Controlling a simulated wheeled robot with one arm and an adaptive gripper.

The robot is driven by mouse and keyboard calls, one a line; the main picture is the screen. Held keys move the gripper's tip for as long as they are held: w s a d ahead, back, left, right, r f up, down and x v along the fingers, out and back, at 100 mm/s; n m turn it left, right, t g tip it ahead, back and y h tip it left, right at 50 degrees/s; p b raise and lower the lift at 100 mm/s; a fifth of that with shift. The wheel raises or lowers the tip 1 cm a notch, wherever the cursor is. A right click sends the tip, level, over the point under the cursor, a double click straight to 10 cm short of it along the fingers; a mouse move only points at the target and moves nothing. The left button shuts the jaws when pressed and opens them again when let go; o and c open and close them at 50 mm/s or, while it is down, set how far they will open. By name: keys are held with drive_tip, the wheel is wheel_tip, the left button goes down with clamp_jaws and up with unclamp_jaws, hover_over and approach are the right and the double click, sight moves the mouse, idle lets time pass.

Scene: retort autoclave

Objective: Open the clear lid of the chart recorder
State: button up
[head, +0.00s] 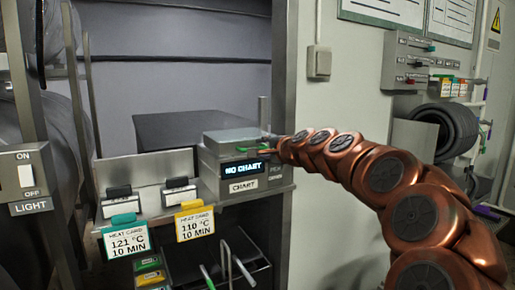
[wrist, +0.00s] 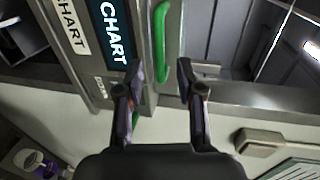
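The chart recorder (head: 208,172) is a grey box on the ledge in the head view. Its display reads "NO CHART", with a "CHART" label below. Its lid (head: 232,135) looks shut, flat and greyish on top. A green handle (head: 250,149) runs along the lid's front edge and also shows in the wrist view (wrist: 160,40). My gripper (wrist: 160,72) is open, its two fingers apart. The end of the green handle appears between the fingertips in the wrist view; I cannot tell whether they touch it. In the head view my gripper is small and mostly hidden at the recorder's right end.
A metal post (head: 285,90) rises behind my wrist. A light switch panel (head: 25,178) is far left. A wall box (head: 319,62) hangs beyond the arm.

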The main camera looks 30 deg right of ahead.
sight(242, 141)
drive_tip(key=shift+p+x, duration=0.35)
drive_tip(key=shift+x, duration=1.5)
drive_tip(key=shift+c, duration=0.3)
clamp_jaws()
